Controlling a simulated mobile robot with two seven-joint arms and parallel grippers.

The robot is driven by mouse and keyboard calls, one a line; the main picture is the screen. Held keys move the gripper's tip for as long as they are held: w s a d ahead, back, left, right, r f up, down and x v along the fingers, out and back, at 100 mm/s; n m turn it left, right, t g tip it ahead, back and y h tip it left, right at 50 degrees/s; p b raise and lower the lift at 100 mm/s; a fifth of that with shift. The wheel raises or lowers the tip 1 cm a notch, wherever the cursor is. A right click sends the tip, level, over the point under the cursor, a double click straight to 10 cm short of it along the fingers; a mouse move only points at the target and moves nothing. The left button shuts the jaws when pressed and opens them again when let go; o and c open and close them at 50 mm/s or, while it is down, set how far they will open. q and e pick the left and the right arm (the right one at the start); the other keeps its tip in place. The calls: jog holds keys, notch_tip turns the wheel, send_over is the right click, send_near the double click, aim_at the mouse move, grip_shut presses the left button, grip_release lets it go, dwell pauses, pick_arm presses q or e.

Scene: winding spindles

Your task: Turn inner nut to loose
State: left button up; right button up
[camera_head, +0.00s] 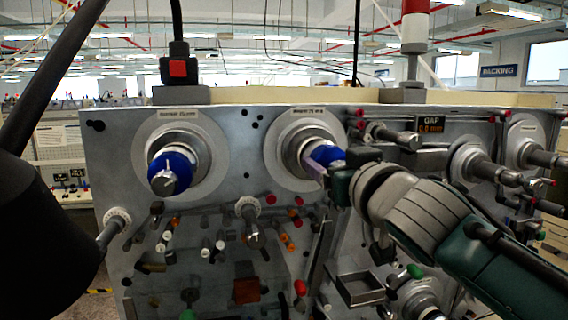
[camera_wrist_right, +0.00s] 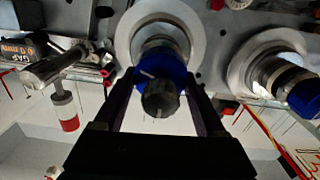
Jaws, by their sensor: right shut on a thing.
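Two winding spindles stand out from the upper part of the grey machine panel. The left spindle (camera_head: 183,160) has a blue nut (camera_head: 182,164) around its shaft, with a grey knob at its tip. The second spindle (camera_head: 296,152) has a like blue nut (camera_head: 330,152), partly hidden by my gripper. My right gripper (camera_head: 322,164) comes from the right and is shut on this nut. In the right wrist view its two dark fingers (camera_wrist_right: 163,88) lie on either side of the blue nut (camera_wrist_right: 161,75), with the dark knob (camera_wrist_right: 160,98) between them. My left gripper is not in view.
More spindles (camera_head: 480,168) stick out at the right. Several small knobs and pegs (camera_head: 249,212) stud the panel below, beside an open metal tray (camera_head: 360,288). A dark post with a red-marked block (camera_head: 178,68) rises above the panel.

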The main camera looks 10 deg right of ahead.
jog(key=n+b, duration=0.1)
jog(key=n, duration=0.4)
jog(key=shift+a+f, duration=0.1)
jog(key=n, duration=0.6)
jog(key=shift+a+b, duration=0.15)
jog(key=shift+b, duration=0.15)
jog(key=n, duration=0.5)
jog(key=shift+f, duration=0.15)
jog(key=n, duration=0.5)
jog(key=shift+f, duration=0.1)
jog(key=shift+n, duration=0.6)
jog(key=o, duration=1.3)
jog(key=shift+s+f, duration=0.1)
jog(key=shift+s, duration=0.05)
